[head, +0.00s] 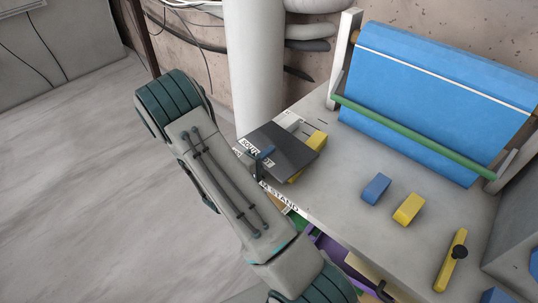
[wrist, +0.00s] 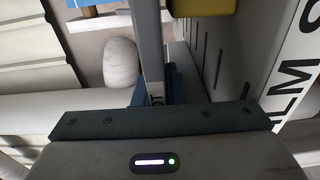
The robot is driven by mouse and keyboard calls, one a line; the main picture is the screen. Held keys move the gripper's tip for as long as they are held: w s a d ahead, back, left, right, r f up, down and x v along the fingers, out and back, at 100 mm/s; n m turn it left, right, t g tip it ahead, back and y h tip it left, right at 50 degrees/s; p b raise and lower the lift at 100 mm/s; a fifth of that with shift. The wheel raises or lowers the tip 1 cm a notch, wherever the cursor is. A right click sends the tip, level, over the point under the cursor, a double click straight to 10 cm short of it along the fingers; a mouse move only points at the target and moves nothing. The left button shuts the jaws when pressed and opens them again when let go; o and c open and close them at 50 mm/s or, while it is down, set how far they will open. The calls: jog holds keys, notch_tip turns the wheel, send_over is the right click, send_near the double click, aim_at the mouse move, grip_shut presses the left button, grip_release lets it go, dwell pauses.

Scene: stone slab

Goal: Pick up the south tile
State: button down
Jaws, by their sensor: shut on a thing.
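The dark grey tile (head: 285,147) is at the left end of the stand top in the head view, with a white label on its left edge that looks like "SOUTH". My gripper (head: 262,157) is shut on that left edge, which overhangs the stand's edge. In the wrist view my blue fingers (wrist: 154,98) close on a grey upright strip (wrist: 148,42), which looks like the tile edge-on. The tile lies over yellow blocks (head: 316,141); I cannot tell whether it touches them.
The film stand (head: 340,190) carries a large blue roll (head: 430,95) behind a green bar (head: 410,135). A blue block (head: 376,188), a yellow block (head: 409,208) and a yellow bar with a black knob (head: 452,262) lie to the right. A white column (head: 255,70) stands behind.

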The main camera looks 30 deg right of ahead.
jog(key=shift+r, duration=0.45)
notch_tip(320, 180, up, 2)
jog(key=shift+r+b, duration=0.1)
jog(key=shift+b, duration=0.2)
jog(key=s+d+r, duration=0.2)
jog(key=s+d+r+p, duration=0.1)
jog(key=s+d+r, duration=0.1)
jog(key=s, duration=0.1)
jog(key=s+d+r+p, duration=0.1)
jog(key=s+d+r, duration=0.1)
jog(key=shift+s+d+r, duration=0.1)
jog(key=shift+s+r, duration=0.2)
jog(key=shift+r, duration=0.1)
jog(key=p, duration=0.4)
jog(key=shift+s+d+r, duration=0.15)
jog(key=shift+d+r, duration=0.05)
jog(key=shift+r, duration=0.05)
jog(key=p, duration=0.3)
jog(key=shift+s+d+r, duration=0.1)
jog(key=shift+s+d, duration=0.15)
jog(key=shift+s, duration=0.15)
jog(key=shift+s+d+p, duration=0.1)
jog(key=shift+p, duration=0.4)
